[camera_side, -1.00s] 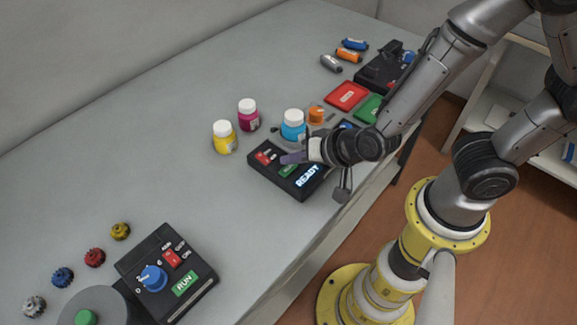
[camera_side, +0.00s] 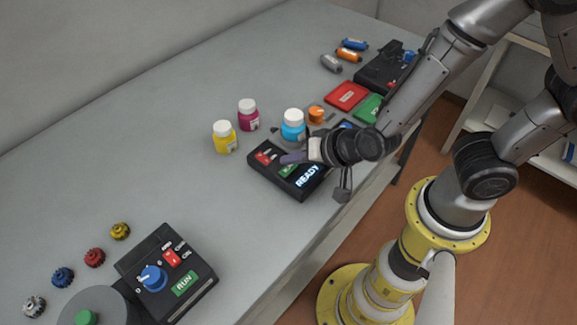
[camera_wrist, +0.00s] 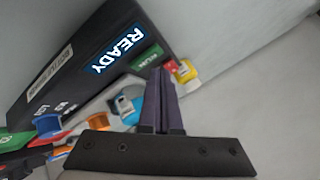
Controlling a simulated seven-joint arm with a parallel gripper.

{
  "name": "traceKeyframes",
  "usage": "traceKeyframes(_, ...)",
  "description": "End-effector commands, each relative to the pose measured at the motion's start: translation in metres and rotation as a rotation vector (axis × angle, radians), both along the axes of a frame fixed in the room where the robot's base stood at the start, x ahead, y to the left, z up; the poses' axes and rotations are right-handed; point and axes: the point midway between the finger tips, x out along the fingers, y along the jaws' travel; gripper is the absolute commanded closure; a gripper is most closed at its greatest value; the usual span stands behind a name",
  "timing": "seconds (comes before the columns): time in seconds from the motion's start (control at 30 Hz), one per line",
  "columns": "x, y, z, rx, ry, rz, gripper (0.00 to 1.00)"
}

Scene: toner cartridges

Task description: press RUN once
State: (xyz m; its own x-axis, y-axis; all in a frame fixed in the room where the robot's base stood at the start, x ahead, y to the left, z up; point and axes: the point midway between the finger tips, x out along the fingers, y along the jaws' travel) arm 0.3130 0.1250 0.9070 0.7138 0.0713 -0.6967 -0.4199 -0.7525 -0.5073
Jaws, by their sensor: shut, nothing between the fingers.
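A black control box (camera_side: 262,168) stands on the table with a lit READY display (camera_side: 307,176), a red switch and a green RUN button partly hidden by my fingers. In the wrist view, the READY display (camera_wrist: 119,49) and the green RUN button (camera_wrist: 147,57) show just beside my fingertips. My gripper (camera_side: 284,159) is shut and empty, with its purple-grey fingers over the box near the button. In the wrist view the fingertips (camera_wrist: 160,73) sit close to the button; I cannot tell whether they touch it. A second black box (camera_side: 205,283) at front left also has a green RUN button (camera_side: 185,284).
Yellow (camera_side: 224,138), magenta (camera_side: 248,116) and cyan (camera_side: 292,126) bottles stand behind the box. Red (camera_side: 346,95) and green (camera_side: 369,107) pads lie farther right. Several small gears lie at the left. The middle left of the table is clear.

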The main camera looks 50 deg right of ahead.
Motion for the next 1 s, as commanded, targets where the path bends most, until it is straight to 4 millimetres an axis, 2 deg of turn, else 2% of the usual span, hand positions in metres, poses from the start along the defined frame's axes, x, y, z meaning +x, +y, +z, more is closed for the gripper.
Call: traceKeyframes(1.0,0.0,-0.0001,-0.0086,0.0,0.0,0.0,1.0)
